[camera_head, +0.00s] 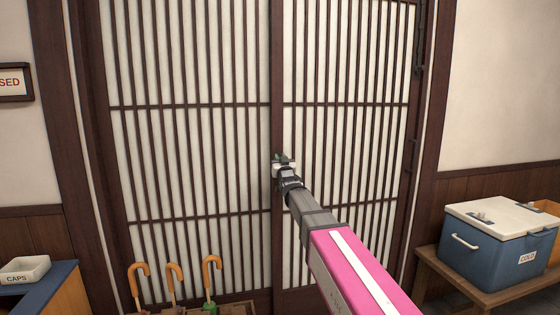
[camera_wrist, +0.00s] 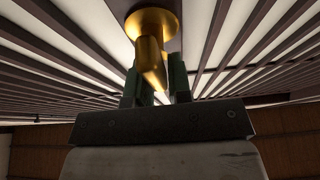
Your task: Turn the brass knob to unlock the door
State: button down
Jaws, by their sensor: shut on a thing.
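The brass knob (camera_wrist: 150,58) shows in the wrist view, with a round gold base plate on the dark door stile and a stem between my fingers. My gripper (camera_wrist: 160,85) is shut on the knob, one green finger on each side of it. In the head view my gripper (camera_head: 282,160) is at the middle stile of the slatted door (camera_head: 190,120). There it hides the knob. The door has dark wooden slats over pale panels and appears shut.
Several umbrellas with orange handles (camera_head: 174,272) stand at the foot of the door, left of my arm. A blue cooler with a white lid (camera_head: 490,262) sits on a wooden bench (camera_head: 450,277) at right. A white tray marked CAPS (camera_head: 24,277) rests on a blue-topped counter (camera_head: 45,297) at left.

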jog(key=shift+n, duration=0.3)
jog(key=n+y, duration=0.1)
jog(key=n+g+y, duration=0.1)
jog(key=n, duration=0.3)
jog(key=shift+s+a+f+g+y, duration=0.1)
jog(key=shift+a+f+g+y, duration=0.05)
jog(key=shift+a+g+y, duration=0.2)
jog(key=shift+s+a+f+n+g+y, duration=0.1)
jog(key=shift+a+f+n+g+y, duration=0.2)
jog(key=shift+n+g, duration=1.6)
jog(key=shift+s+a+f+n+g+y, duration=0.15)
jog(key=shift+f+n+y, duration=0.25)
jog(key=shift+n, duration=3.25)
jog(key=shift+w+a+f+n+g+y, duration=0.2)
jog(key=shift+n+g, duration=0.7)
jog(key=shift+n, duration=1.85)
jog(key=shift+s+f, duration=0.1)
jog(key=c, duration=1.1)
grip_release()
jog(key=shift+d, duration=0.1)
jog(key=shift+c, duration=0.2)
